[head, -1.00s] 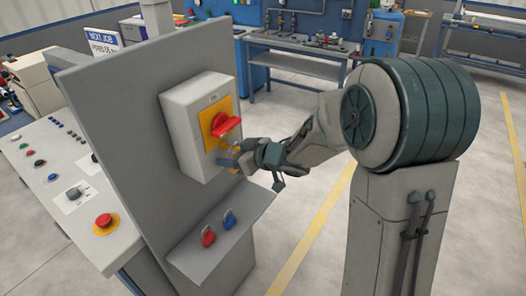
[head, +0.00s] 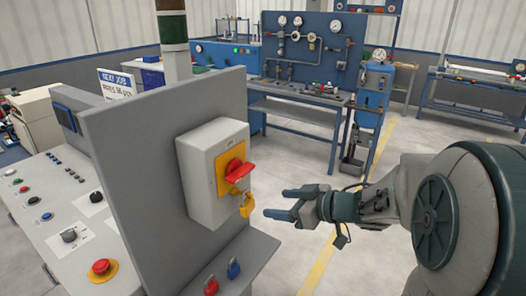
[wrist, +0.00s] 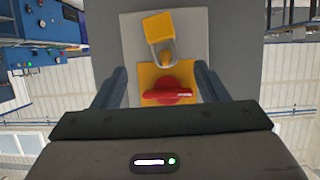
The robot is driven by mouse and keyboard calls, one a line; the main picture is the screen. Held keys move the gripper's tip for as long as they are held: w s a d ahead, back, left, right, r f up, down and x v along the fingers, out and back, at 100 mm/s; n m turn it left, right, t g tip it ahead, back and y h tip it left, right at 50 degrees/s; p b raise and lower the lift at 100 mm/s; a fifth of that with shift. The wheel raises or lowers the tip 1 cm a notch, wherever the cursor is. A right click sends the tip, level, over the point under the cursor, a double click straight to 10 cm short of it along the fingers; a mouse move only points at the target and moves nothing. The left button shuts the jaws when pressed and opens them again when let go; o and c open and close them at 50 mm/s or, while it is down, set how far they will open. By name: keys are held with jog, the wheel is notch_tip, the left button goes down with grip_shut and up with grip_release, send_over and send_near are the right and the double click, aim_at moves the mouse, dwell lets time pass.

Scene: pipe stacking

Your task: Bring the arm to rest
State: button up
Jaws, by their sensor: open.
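My gripper (head: 277,203) is open and empty, in the air to the right of the grey switch box (head: 203,172), with a clear gap between them. The box carries a red rotary handle (head: 239,171) on a yellow plate. A yellow padlock (head: 247,206) hangs just below the handle. In the wrist view the padlock (wrist: 158,25), its shackle and the red handle (wrist: 168,93) show ahead, beyond the two spread fingers of my gripper (wrist: 162,82). Nothing is between the fingers.
A grey upright panel (head: 140,150) bears the box. A red padlock (head: 211,286) and a blue padlock (head: 234,268) are on the ledge below. A control desk (head: 75,215) with buttons is at left. A blue workbench (head: 300,105) stands behind. Floor behind my gripper looks clear.

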jog(key=d+r+m+t+h, duration=0.35)
jog(key=d+m+h, duration=0.35)
jog(key=d+h, duration=0.45)
jog(key=s+a+f+m+g, duration=0.1)
jog(key=s+f+g, duration=0.1)
jog(key=s, duration=0.4)
jog(key=s+a+f+m+g, duration=0.1)
jog(key=s+a+f+g, duration=0.1)
jog(key=s, duration=0.4)
jog(key=s+a+f+m+g, duration=0.1)
jog(key=s+a+f+g, duration=0.1)
jog(key=s+g, duration=0.2)
jog(key=s+y, duration=0.1)
jog(key=s, duration=0.2)
jog(key=shift+g, duration=0.35)
jog(key=shift+w, duration=0.1)
dwell(0.5)
